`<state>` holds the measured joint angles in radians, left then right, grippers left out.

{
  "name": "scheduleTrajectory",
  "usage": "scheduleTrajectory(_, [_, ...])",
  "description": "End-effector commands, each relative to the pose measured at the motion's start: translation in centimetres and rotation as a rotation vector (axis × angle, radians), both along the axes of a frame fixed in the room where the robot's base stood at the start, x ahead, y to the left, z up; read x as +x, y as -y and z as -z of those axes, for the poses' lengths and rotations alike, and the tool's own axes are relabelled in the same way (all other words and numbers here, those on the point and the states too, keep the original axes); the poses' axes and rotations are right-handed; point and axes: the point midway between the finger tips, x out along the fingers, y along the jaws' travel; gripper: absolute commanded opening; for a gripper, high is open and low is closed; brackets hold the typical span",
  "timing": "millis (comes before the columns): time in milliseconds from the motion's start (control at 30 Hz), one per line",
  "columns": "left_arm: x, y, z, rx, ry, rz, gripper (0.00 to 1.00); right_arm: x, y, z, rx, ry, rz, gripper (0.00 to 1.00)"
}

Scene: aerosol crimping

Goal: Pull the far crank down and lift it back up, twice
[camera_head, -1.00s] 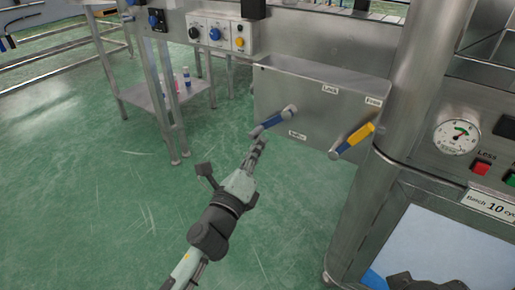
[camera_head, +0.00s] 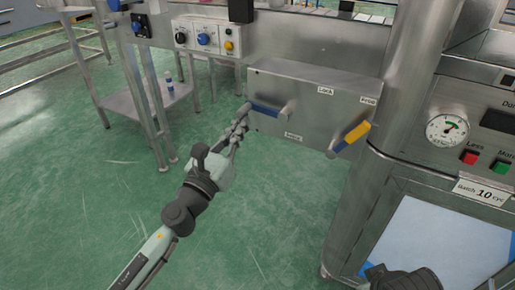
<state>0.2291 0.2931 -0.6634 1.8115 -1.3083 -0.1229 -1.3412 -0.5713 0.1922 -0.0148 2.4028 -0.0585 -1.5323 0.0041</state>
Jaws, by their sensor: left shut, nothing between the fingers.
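The far crank, with a blue grip (camera_head: 266,110), is on the front of a steel box (camera_head: 310,88). Its arm runs left from the pivot and tips slightly up at its outer end. My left gripper (camera_head: 241,122) is shut and empty, just below the crank's outer end; I cannot tell whether it touches. A second crank with a yellow grip (camera_head: 354,134) is further right on the same box and slants up to the right. My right gripper (camera_head: 405,281) shows only in part at the bottom edge, and its fingers cannot be made out.
A thick steel column stands right of the box. Beyond it is a panel with a gauge (camera_head: 447,129) and red and green buttons. A knob panel (camera_head: 207,37) is above left. A low steel shelf with a bottle (camera_head: 168,88) is at left. Green floor is open below.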

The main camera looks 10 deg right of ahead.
Motion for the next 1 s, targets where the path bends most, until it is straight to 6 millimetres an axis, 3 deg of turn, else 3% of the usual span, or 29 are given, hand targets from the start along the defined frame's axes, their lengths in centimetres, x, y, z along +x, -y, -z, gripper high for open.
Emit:
scheduleTrajectory(600, [0.0, 0.0, -4.7, 0.43, 0.314, 0.001, 0.0, 1.6, -0.3, 7.6, 0.041, -0.038, -0.009, 0.4])
scheduleTrajectory(1000, [-0.2, 0.3, -5.6, 0.453, 0.329, 0.0, 0.0, 1.5, -0.4, 10.5, 0.057, -0.049, -0.01, 0.4])
